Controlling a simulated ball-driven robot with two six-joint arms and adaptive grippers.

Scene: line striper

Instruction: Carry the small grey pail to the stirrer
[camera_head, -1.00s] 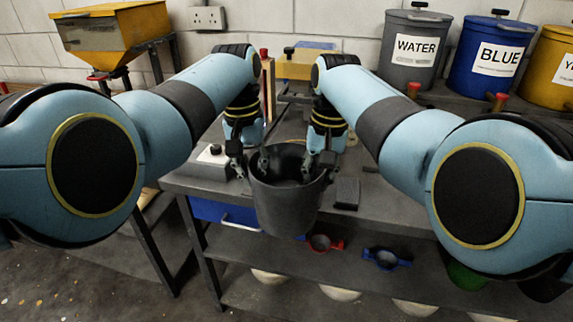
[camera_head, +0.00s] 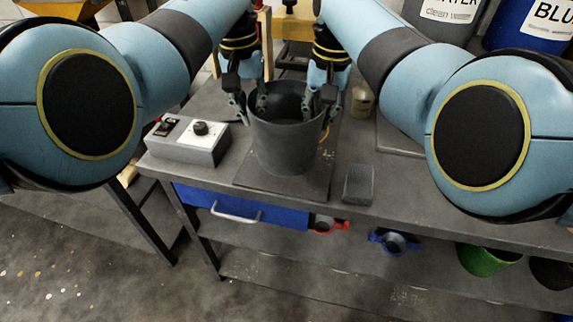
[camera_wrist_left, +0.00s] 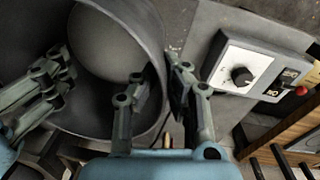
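The small grey pail (camera_head: 285,146) is upright over a dark square plate (camera_head: 318,188) beside a grey control box (camera_head: 190,140) with a knob; these look like the stirrer. I cannot tell whether the pail's base touches the plate. My left gripper (camera_head: 250,106) is at the pail's far left rim, with one finger inside and one outside the wall, closed on it. This shows in the left wrist view, where the pail (camera_wrist_left: 112,45) is open and looks empty. My right gripper (camera_head: 322,106) grips the far right rim; its outer finger is partly hidden.
A small dark block (camera_head: 358,184) lies right of the plate. A tan bottle (camera_head: 362,100) stands behind. Below are a blue drawer (camera_head: 240,207) and a shelf with red (camera_head: 328,224), blue (camera_head: 394,241) and green (camera_head: 487,259) items. The bench's right front is clear.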

